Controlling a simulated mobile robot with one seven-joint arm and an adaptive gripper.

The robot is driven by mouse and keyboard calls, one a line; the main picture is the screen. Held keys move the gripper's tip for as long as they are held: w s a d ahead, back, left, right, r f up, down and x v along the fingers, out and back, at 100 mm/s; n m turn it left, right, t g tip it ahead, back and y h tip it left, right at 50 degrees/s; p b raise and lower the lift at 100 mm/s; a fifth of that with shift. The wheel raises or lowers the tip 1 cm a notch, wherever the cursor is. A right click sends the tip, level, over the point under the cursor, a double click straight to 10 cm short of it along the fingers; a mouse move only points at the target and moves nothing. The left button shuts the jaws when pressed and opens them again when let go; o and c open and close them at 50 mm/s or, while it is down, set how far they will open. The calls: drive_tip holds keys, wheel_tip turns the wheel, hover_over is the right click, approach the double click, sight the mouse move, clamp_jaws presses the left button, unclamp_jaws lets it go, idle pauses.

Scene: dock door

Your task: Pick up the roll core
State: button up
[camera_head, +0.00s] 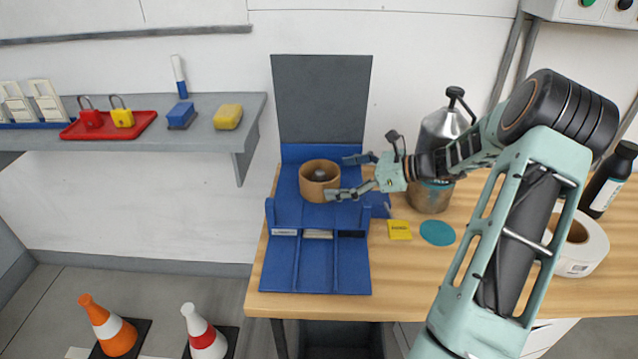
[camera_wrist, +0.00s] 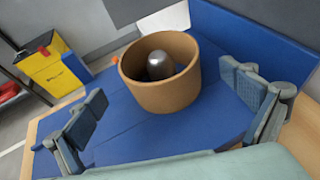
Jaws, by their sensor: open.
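The roll core (camera_head: 319,181) is a short brown cardboard ring standing upright on a blue stand on the wooden bench. A rounded grey metal peg (camera_head: 319,174) shows inside it. In the wrist view the roll core (camera_wrist: 160,72) lies ahead of my gripper (camera_wrist: 165,112), around the peg (camera_wrist: 160,64). My gripper (camera_head: 343,177) is open in the head view, at the right side of the core. Its two fingers are spread, one toward the back and one toward the front. I cannot tell whether the front finger touches the core.
The blue stand (camera_head: 318,262) has slots at its front and a grey back panel (camera_head: 321,100). A metal canister (camera_head: 440,130), a yellow packet (camera_head: 399,230), a teal disc (camera_head: 437,232) and a white roll (camera_head: 585,245) are to the right. A grey shelf (camera_head: 215,140) is at left.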

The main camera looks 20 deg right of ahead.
sight(320, 178)
drive_tip(key=b+x, duration=0.1)
drive_tip(key=x, duration=0.4)
drive_tip(key=shift+w+a+f, duration=0.1)
drive_tip(key=shift+w+f, duration=0.05)
drive_tip(key=shift+w, duration=0.1)
drive_tip(key=shift+c, duration=0.7)
drive_tip(key=c, duration=0.9)
